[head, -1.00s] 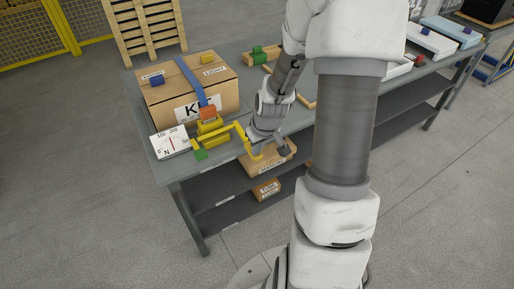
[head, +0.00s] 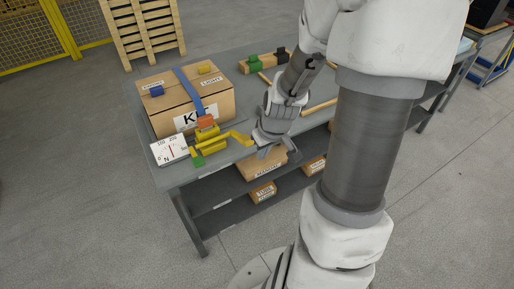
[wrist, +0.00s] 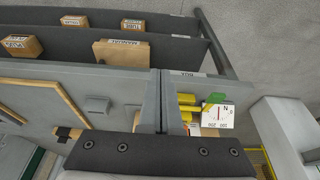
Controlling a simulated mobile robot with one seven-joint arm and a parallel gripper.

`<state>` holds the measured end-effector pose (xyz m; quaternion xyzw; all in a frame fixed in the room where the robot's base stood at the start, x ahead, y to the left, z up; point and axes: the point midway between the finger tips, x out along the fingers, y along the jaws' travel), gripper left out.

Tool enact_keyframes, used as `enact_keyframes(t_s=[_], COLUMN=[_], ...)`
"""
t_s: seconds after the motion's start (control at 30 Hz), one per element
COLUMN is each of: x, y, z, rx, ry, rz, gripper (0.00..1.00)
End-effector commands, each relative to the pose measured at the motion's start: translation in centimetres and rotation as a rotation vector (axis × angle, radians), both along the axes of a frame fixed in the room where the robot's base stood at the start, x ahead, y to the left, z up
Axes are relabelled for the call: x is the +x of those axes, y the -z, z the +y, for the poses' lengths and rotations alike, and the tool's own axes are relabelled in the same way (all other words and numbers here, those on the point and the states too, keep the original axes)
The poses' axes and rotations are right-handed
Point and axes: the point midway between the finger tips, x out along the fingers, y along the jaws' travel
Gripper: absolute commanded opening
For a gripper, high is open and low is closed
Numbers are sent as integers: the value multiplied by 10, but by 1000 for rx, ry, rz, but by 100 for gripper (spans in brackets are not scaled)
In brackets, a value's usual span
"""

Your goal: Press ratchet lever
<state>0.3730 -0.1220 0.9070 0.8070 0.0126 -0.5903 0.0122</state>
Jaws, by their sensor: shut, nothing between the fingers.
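The yellow ratchet (head: 209,139) sits at the bench's front, beside the carton, on a blue strap (head: 189,86) with an orange piece (head: 206,122). Its yellow lever (head: 236,135) reaches right toward my gripper (head: 266,153). My gripper is shut and empty, pointing down by the lever's end; I cannot tell whether they touch. In the wrist view my closed fingers (wrist: 160,85) point up the picture, and the ratchet (wrist: 187,104) shows to their right. A white dial (head: 170,149) and a green block (head: 197,158) are left of the lever.
The strapped carton (head: 160,115) stands behind the ratchet. Boxes lie on the lower shelves, including one (head: 262,192) below my gripper. A wooden piece with green and dark parts (head: 263,63) lies farther back. The bench edge runs just under my gripper.

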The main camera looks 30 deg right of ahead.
Motion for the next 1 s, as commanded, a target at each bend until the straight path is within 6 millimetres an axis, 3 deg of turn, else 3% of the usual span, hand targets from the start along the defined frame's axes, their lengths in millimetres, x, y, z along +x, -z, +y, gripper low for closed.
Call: enact_keyframes(t_s=[0.3,1.0], x=[-21,-23], y=[-17,-17], z=[-1,-1], rx=[-1,0], ry=[0,-1], rz=[-1,-1], gripper=[0,0])
